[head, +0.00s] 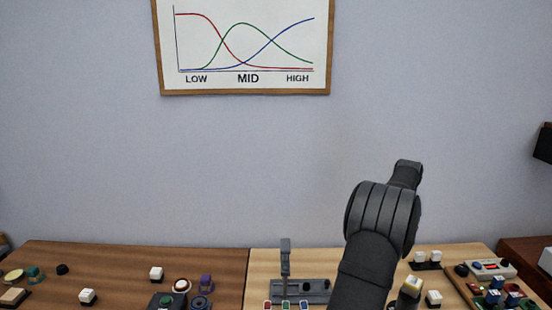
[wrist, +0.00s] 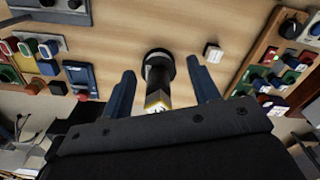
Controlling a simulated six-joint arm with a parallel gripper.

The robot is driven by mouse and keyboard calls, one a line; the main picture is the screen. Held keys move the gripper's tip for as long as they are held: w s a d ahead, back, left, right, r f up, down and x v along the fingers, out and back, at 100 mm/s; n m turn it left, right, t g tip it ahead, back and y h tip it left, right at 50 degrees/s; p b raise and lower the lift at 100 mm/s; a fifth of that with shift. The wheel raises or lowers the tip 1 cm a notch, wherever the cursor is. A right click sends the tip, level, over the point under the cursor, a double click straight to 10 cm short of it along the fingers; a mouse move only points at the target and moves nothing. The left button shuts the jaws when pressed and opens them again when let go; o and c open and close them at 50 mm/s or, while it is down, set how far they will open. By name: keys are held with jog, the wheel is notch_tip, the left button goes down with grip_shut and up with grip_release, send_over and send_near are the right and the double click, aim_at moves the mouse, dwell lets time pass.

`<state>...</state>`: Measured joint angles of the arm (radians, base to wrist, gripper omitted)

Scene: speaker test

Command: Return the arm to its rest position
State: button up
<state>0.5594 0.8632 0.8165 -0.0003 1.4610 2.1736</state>
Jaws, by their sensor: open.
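My gripper (wrist: 160,65) shows in the wrist view with its two dark blue-grey fingers spread apart. A black upright cylinder-like part (wrist: 157,70) with a yellow and white end shows between the fingers, rising from a round black base. I see no finger pressed against it; how near it is to them is hard to tell. In the head view my dark grey arm rises in front of the right part of the table and bends at the top. The gripper's fingers cannot be made out there.
A light wood table (head: 262,262) carries a grey lever panel (head: 312,291), a white button (head: 434,298) and a board of controls (head: 480,268) at right. A darker wood section (head: 100,262) at left holds several buttons and knobs. A framed chart (head: 245,82) hangs on the wall.

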jog(key=w+a+n, duration=0.1)
jog(key=w+a, duration=0.2)
jog(key=a, duration=0.3)
jog(key=shift+w, duration=0.1)
